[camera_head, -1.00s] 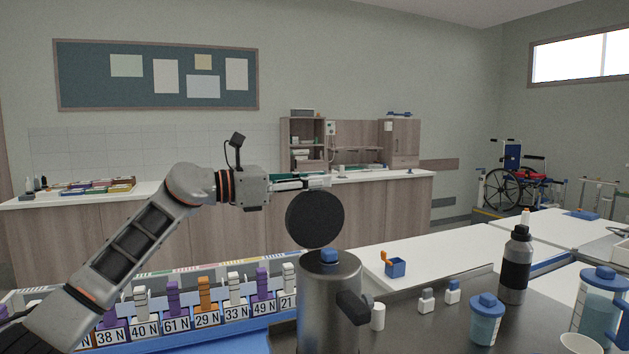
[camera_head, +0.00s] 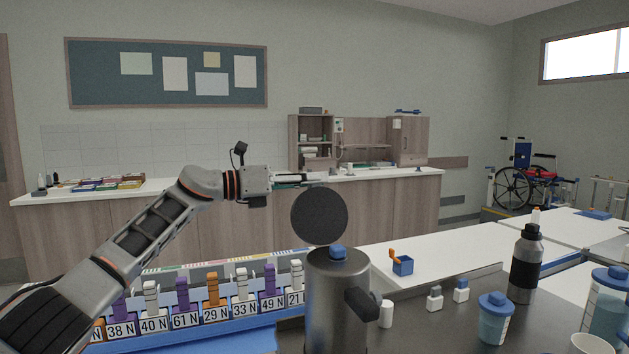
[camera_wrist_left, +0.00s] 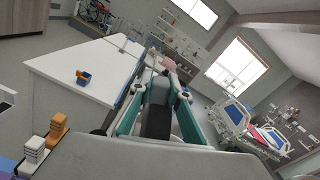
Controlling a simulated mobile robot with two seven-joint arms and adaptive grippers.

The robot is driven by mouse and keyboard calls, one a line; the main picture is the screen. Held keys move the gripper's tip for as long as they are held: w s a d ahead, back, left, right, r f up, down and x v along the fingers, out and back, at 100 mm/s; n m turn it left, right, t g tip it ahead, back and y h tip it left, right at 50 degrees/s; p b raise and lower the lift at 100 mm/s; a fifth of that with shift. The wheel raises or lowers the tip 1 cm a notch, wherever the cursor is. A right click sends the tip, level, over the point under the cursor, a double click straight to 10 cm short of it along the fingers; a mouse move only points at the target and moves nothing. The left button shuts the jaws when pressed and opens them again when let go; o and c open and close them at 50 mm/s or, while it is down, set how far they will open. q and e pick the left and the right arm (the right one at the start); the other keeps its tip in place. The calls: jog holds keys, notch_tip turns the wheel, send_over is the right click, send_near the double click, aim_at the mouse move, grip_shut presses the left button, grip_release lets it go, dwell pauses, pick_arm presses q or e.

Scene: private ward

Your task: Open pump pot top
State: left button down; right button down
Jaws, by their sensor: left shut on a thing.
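The pump pot (camera_head: 336,305) is a grey metal cylinder with a dark side spout and a blue knob on it, upright on the dark counter in front of me. Its dark round top (camera_head: 319,215) stands up on edge above the pot, its flat face toward me. My left gripper (camera_head: 298,179) is at the upper edge of the top, reaching in from the left, and is shut on it. In the left wrist view a dark piece (camera_wrist_left: 155,122) lies between the teal fingers. The exact contact is hard to see from the head. My right gripper is not in view.
A row of numbered holders (camera_head: 212,312) lies left of the pot. Right of it stand small white bottles (camera_head: 435,299), a blue-lidded jar (camera_head: 494,322) and a dark bottle (camera_head: 525,264). A blue box (camera_head: 402,265) is on the white table behind.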

pick_arm(q)
jog(key=c, duration=1.9)
grip_release()
jog(key=shift+w, duration=0.1)
jog(key=v, duration=1.2)
jog(key=shift+f, duration=0.1)
